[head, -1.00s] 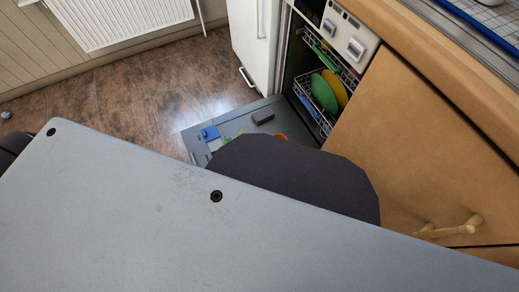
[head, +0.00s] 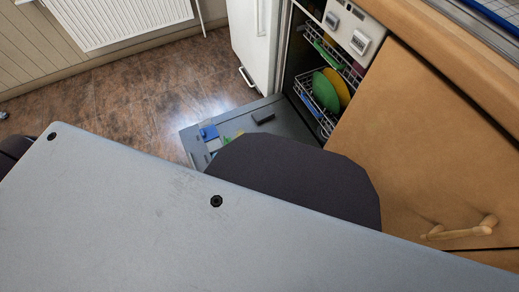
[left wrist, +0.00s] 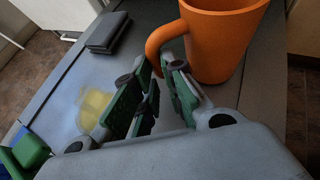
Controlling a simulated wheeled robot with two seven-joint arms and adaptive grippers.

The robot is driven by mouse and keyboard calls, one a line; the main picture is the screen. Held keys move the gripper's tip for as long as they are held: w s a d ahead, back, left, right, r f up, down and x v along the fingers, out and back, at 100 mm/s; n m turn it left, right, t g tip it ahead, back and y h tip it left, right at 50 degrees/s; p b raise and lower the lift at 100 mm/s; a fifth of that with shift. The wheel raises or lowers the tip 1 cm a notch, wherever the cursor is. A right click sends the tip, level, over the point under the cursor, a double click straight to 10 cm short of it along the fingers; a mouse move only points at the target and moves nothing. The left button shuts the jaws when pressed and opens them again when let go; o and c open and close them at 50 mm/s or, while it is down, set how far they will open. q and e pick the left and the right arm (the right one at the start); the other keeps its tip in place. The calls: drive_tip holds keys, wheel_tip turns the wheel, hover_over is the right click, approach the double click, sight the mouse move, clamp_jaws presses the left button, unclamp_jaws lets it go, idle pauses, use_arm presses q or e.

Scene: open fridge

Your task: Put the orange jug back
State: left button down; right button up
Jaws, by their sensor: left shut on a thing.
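The orange jug (left wrist: 222,38) is at the upper right of the left wrist view, with its handle (left wrist: 158,42) towards the left. My left gripper (left wrist: 158,80) is shut on the jug's handle, its green-padded fingers on either side of it. The jug is over a grey panel (left wrist: 215,96), which looks like the open dishwasher door; I cannot tell whether it touches it. In the head view my own arm hides the jug and the left gripper. My right gripper is in neither view.
The open dishwasher door (head: 288,122) carries a dark block (head: 263,117) and a blue item (head: 209,132). The racks hold a green plate (head: 325,92) and a yellow one (head: 341,88). A yellow translucent piece (left wrist: 93,106) and a dark block (left wrist: 107,32) lie left of the jug.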

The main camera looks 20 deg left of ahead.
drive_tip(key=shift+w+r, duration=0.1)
use_arm(q)
drive_tip(key=c, duration=1.5)
unclamp_jaws()
drive_tip(key=shift+f, duration=0.1)
drive_tip(key=shift+p+v, duration=0.85)
drive_tip(key=shift+v, duration=1.55)
drive_tip(key=shift+p+v, duration=0.85)
drive_tip(key=shift+v, duration=2.85)
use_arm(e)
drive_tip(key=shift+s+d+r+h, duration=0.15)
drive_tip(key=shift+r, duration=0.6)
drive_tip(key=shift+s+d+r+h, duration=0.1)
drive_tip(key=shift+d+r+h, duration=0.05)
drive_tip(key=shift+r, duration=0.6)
use_arm(q)
drive_tip(key=shift+w, duration=0.1)
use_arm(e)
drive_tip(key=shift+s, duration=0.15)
